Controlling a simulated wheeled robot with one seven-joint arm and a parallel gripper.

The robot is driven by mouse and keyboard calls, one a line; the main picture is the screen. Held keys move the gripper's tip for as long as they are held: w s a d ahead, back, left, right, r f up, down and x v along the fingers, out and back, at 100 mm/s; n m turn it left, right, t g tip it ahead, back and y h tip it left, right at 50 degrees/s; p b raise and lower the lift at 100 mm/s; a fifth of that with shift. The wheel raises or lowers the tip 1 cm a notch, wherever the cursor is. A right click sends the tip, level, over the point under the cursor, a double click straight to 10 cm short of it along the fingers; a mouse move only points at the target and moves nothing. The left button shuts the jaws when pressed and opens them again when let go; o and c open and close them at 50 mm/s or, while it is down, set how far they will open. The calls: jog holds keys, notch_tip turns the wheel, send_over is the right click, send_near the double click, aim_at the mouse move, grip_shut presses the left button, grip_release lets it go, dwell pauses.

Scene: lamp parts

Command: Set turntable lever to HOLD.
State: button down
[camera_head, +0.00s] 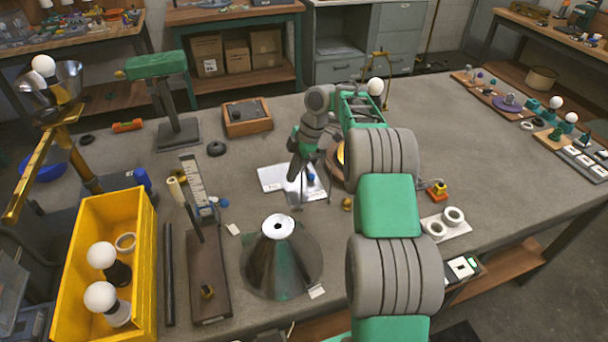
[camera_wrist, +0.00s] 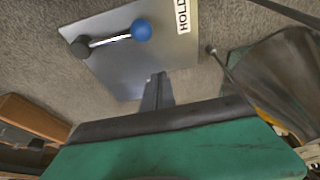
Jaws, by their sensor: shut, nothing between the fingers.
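The lever shows in the wrist view as a silver rod (camera_wrist: 110,40) running from a dark round pivot (camera_wrist: 80,47) to a blue knob (camera_wrist: 141,30). It is mounted on a grey metal plate (camera_wrist: 130,75). A white HOLD label (camera_wrist: 182,15) is at the plate's right edge, and the knob end points towards that side, a little apart from the label. In the head view the blue knob (camera_head: 310,176) shows beside my gripper (camera_head: 297,203). My gripper, also in the wrist view (camera_wrist: 158,88), is shut and empty over the plate, apart from the knob in the picture.
A dark curved metallic piece (camera_wrist: 285,70) is right of the plate. In the head view, a conical shade (camera_head: 282,262) stands in front of my gripper. A yellow crate (camera_head: 142,270) with bulbs is at left, and a wooden tray (camera_head: 247,118) is behind.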

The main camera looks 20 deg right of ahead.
jog(key=p+v, duration=0.5)
jog(key=v, duration=0.4)
jog(key=shift+w+d+r+p, duration=0.15)
jog(key=shift+d+r+p, duration=0.15)
jog(key=shift+d, duration=0.1)
jog(key=s+a+r+m+t+h, duration=0.1)
jog(key=s+a+r+m+t, duration=0.1)
jog(key=s+a+r+m, duration=0.8)
jog(key=s+d+f+m+t+h, duration=0.1)
jog(key=s+m, duration=0.2)
jog(key=s, duration=0.6)
jog(key=s+d+f+m+h, duration=0.1)
jog(key=s+m, duration=0.3)
jog(key=s, duration=0.5)
jog(key=shift+f+m+t+h, duration=0.3)
jog(key=shift+f+t+h, duration=0.1)
jog(key=shift+h, duration=0.1)
